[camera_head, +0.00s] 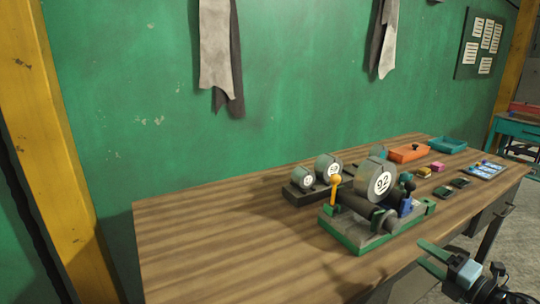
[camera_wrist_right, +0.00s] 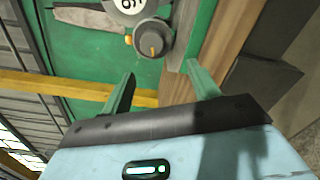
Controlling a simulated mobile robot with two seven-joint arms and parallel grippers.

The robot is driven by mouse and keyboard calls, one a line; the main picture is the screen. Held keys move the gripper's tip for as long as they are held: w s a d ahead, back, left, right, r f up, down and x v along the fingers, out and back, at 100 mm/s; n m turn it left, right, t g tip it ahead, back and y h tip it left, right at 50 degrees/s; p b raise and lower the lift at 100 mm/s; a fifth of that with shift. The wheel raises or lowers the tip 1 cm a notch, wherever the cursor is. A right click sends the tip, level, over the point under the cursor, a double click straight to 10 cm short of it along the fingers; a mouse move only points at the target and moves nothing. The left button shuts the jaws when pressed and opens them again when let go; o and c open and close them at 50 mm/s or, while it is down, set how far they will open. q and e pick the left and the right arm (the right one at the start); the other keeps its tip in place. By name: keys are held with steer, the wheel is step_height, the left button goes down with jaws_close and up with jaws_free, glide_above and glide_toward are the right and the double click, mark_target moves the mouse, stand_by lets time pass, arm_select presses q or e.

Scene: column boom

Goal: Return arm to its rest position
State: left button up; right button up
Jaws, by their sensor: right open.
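My right gripper (camera_head: 424,255) is at the lower right of the head view, in front of the table's right front edge. Its two green fingers are apart with nothing between them. In the right wrist view the open fingers (camera_wrist_right: 158,82) also have an empty gap. My left gripper and arm do not show in the head view. The machine with a round dial marked 92 (camera_head: 381,180) stands on the table on a green-edged base (camera_head: 352,244), left of and beyond my right gripper, apart from it.
The wooden table (camera_head: 215,245) is bare on its left. A green wall (camera_head: 120,100) stands behind.

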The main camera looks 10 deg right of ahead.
steer(key=s+a+f+m+g+h+p, duration=0.2)
steer(key=s+a+f+m, duration=0.5)
steer(key=s+f+m, duration=0.4)
steer(key=s+a+f+m+g+h+p, duration=0.2)
steer(key=s+a+f+m+h+p, duration=0.1)
steer(key=s+a+f+m, duration=0.65)
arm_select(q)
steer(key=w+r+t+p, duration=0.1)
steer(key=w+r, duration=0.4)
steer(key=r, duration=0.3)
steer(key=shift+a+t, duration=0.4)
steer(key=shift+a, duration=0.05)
arm_select(e)
steer(key=s+a+f+m+g, duration=0.1)
steer(key=s+a+m+g, duration=0.1)
steer(key=s, duration=0.6)
steer(key=s+a+f+m+g, duration=0.1)
steer(key=s+a, duration=0.3)
steer(key=s, duration=0.5)
steer(key=shift+s+a+f+m+g, duration=0.2)
steer(key=shift+f+m+g, duration=0.2)
steer(key=shift+f+m, duration=0.3)
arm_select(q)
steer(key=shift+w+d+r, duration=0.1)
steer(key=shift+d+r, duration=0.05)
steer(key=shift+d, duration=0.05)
arm_select(e)
steer(key=shift+w+r, duration=0.1)
steer(key=shift+r, duration=0.05)
